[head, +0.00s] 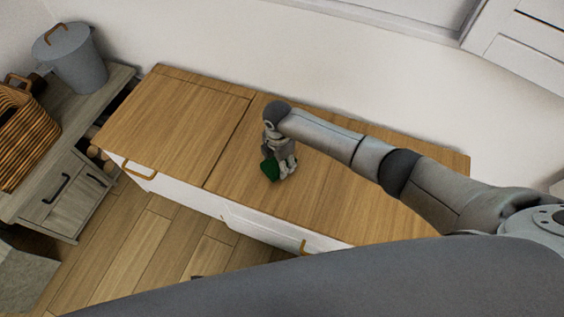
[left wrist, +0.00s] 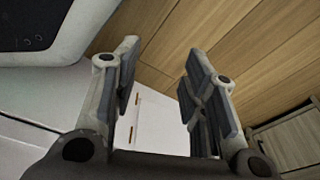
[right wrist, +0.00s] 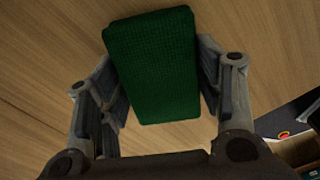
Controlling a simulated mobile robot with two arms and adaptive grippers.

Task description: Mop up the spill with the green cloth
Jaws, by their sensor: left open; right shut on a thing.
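The green cloth (right wrist: 155,65) is a folded block between the fingers of my right gripper (right wrist: 165,95) in the right wrist view, with the wood surface behind it. In the head view the cloth (head: 269,170) is at the fingertips of my right gripper (head: 280,170), at the wooden cabinet top (head: 180,115). I cannot tell whether the cloth touches the wood. My left gripper (left wrist: 160,95) is open and empty in the left wrist view. It is not visible in the head view. No spill can be made out in any view.
A grey lidded bin (head: 75,60) and a wicker basket (head: 22,130) stand on a grey-wood cabinet (head: 75,190) at the left. A white wall (head: 270,55) rises behind the wooden top. The left half of the top is clear.

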